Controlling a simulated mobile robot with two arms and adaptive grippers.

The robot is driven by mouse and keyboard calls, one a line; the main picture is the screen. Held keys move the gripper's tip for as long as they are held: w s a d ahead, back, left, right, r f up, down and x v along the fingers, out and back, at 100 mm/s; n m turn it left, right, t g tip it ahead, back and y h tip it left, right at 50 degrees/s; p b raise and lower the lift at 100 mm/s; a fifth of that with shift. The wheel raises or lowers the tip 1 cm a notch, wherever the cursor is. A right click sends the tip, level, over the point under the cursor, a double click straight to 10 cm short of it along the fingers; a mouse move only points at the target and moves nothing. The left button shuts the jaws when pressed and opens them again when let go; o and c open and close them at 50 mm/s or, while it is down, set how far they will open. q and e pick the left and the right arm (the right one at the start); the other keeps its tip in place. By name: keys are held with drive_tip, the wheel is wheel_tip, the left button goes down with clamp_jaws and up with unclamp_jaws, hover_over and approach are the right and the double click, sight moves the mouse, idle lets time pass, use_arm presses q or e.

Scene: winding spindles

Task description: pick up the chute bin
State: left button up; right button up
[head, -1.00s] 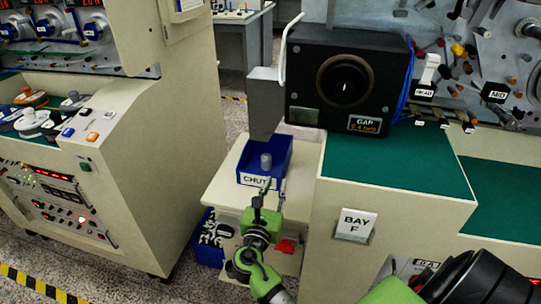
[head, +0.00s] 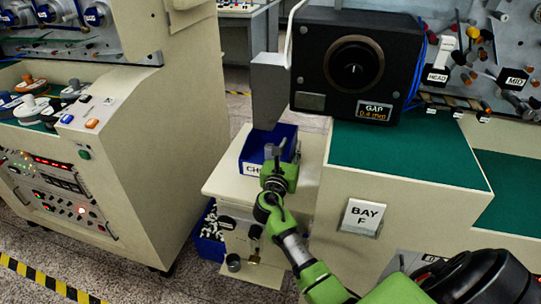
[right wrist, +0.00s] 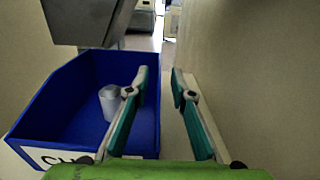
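The chute bin (head: 254,150) is a blue open box with a white label on its front, standing on a cream ledge (head: 228,185) below a grey metal chute (head: 268,92). It also shows in the right wrist view (right wrist: 62,103), with a small grey cylinder (right wrist: 110,103) inside. My right gripper (right wrist: 160,82) is open at the bin's right side. Its left finger is over the bin's inside and its right finger is outside, with the bin's right wall between them. I cannot tell whether either finger touches the wall. In the head view this gripper (head: 279,160) hides part of the label. My left gripper is not in view.
A cream cabinet (head: 345,185) with a BAY F sign rises close on the right. The black gauge box (head: 356,65) stands on its green top. Another blue bin (head: 209,246) with small parts is low beside the ledge. A control cabinet (head: 125,160) stands at left.

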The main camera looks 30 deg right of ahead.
drive_tip(key=shift+x, duration=1)
drive_tip(key=shift+a, duration=0.1)
drive_tip(key=shift+c, duration=0.8)
drive_tip(key=shift+f, duration=0.1)
clamp_jaws()
